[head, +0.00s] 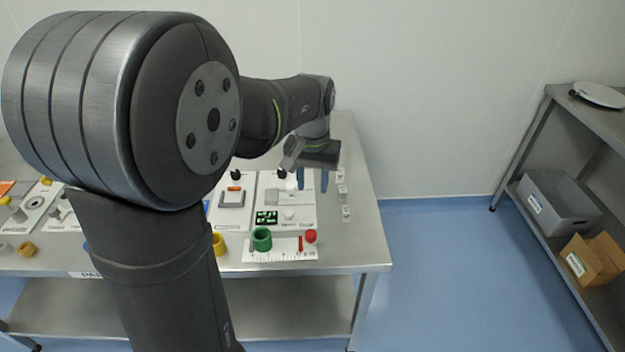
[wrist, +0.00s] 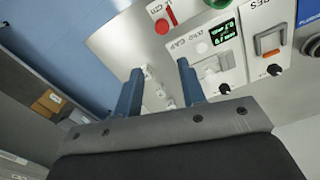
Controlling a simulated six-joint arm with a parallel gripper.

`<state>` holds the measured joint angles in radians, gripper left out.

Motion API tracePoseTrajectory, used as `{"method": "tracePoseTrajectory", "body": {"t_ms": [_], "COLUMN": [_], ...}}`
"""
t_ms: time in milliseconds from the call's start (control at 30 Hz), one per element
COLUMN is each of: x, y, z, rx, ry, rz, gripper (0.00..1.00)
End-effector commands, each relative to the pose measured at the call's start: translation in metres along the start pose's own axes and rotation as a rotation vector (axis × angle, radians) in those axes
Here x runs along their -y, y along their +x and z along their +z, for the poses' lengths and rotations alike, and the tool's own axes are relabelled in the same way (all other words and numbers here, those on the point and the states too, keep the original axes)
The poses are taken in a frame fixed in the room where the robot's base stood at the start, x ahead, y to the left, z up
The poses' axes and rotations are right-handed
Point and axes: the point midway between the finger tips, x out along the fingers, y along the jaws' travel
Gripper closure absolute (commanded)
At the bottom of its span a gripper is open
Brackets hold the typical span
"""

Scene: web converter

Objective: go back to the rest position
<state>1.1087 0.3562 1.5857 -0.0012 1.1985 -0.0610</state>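My gripper (head: 312,180) is over the right part of the steel table (head: 350,190), its two blue fingers pointing down. In the wrist view the fingers of my gripper (wrist: 158,68) stand apart with a clear gap between them. Nothing shows between them, so it is open and empty. Below and beside it are a white panel with a green-lit display (head: 266,218) and several small white blocks (head: 346,214). I cannot tell the exact height of the fingertips above the table. My arm hides much of the table's left and middle.
A green ring (head: 261,239) and a red cap (head: 310,236) are at the table's front. A yellow cylinder (head: 219,244) stands nearby. At the right, a shelf (head: 560,100) holds a grey bin (head: 560,205) and a cardboard box (head: 592,258). Blue floor lies clear between.

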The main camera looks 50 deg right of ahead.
Motion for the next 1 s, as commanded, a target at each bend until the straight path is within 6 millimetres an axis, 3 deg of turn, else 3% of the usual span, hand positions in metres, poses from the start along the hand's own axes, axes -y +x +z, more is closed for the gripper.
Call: {"method": "tracePoseTrajectory", "body": {"t_ms": [633, 767, 1000], "x": [0.000, 0.000, 0.001], "y": [0.007, 0.023, 0.070], "z": [0.000, 0.000, 0.001], "rx": [0.001, 0.003, 0.006], "ry": [0.000, 0.000, 0.000], "rz": [0.000, 0.000, -0.001], "gripper": [0.63, 0.63, 0.63]}}
